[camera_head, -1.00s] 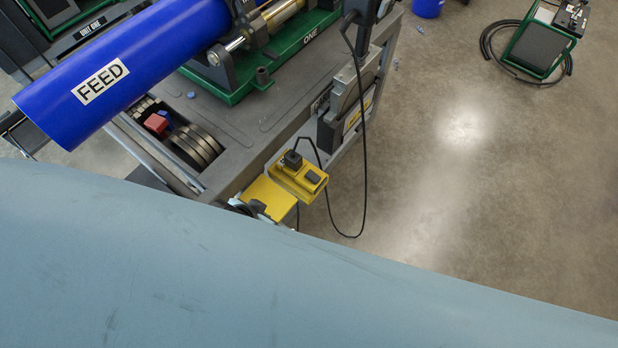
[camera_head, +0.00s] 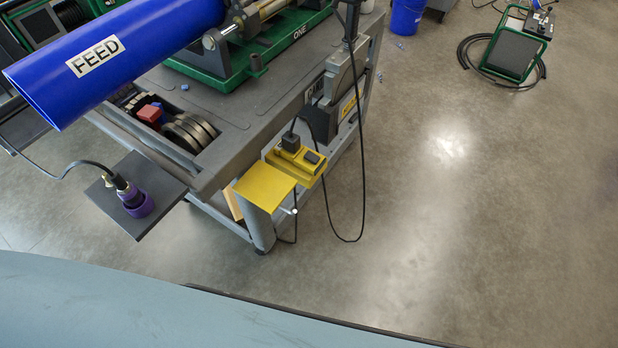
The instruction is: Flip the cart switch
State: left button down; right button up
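The grey cart (camera_head: 235,150) stands at the upper left, with the blue FEED pipe (camera_head: 110,62) and a green machine base (camera_head: 262,62) on top. A yellow box (camera_head: 296,162) is fixed at the cart's near right corner, beside a yellow plate (camera_head: 264,187). A black plug with a cable sits in the box, and a dark rocker-like part (camera_head: 312,157), which looks like the switch, is on its right half. Its on or off position is too small to tell. Neither of my grippers shows.
A blue bucket (camera_head: 407,16) and a green-framed unit (camera_head: 514,50) with a coiled hose stand farther back. The floor at right is clear.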

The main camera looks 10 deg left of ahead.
aim_at(310, 156)
jog(key=u, duration=1.35)
jog(key=i, duration=0.75)
jog(key=z, duration=0.4)
